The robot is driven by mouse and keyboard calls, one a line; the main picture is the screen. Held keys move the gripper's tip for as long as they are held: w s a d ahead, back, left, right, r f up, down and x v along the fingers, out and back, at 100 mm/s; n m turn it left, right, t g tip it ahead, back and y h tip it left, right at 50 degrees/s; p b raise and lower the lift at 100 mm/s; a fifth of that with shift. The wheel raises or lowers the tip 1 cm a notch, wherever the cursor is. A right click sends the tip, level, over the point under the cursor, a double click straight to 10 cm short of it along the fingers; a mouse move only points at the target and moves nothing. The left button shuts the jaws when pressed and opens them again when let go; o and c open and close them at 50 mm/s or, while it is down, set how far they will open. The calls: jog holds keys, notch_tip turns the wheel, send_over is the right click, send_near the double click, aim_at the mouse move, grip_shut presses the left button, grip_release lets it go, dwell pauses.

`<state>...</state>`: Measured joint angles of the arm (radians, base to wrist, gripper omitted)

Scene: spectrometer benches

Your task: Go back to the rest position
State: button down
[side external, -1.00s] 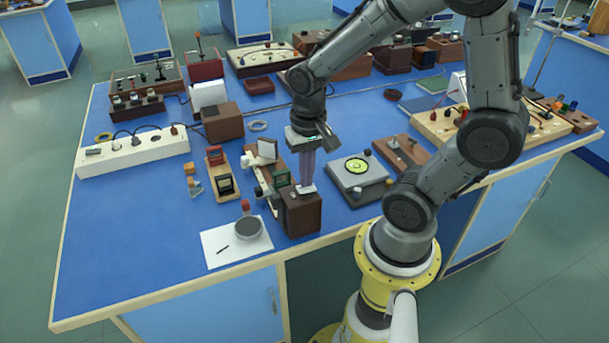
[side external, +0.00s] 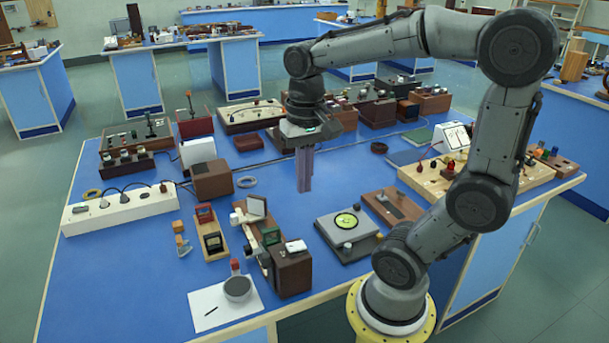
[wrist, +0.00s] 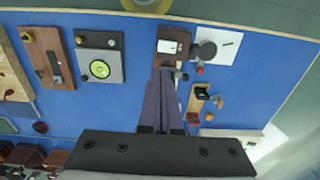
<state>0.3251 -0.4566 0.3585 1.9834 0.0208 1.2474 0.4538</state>
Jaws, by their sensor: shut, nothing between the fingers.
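My gripper (side external: 304,188) points straight down above the middle of the blue bench (side external: 120,275). Its long purple-grey fingers are together with nothing between them. In the wrist view the fingers (wrist: 161,85) run side by side, their tips near the brown spectrometer box (wrist: 166,58) in the picture. In the side view the brown box (side external: 292,273), with a small white piece on top, stands near the front edge, and the gripper is behind and above it, apart from it.
A grey device with a yellow-green dial (side external: 348,232) stands right of the box. A white power strip (side external: 120,211) lies at left, and a round black-topped pot (side external: 238,288) sits on white paper (side external: 212,306). Several boxes line the bench's back. The air around the gripper is clear.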

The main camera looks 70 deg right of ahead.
jog(key=shift+r, duration=0.35)
jog(key=s+a+n+t, duration=0.4)
jog(key=a+n+t, duration=0.1)
jog(key=n, duration=0.4)
jog(key=shift+a+f, duration=0.25)
jog(key=shift+a, duration=0.5)
jog(key=shift+s, duration=0.1)
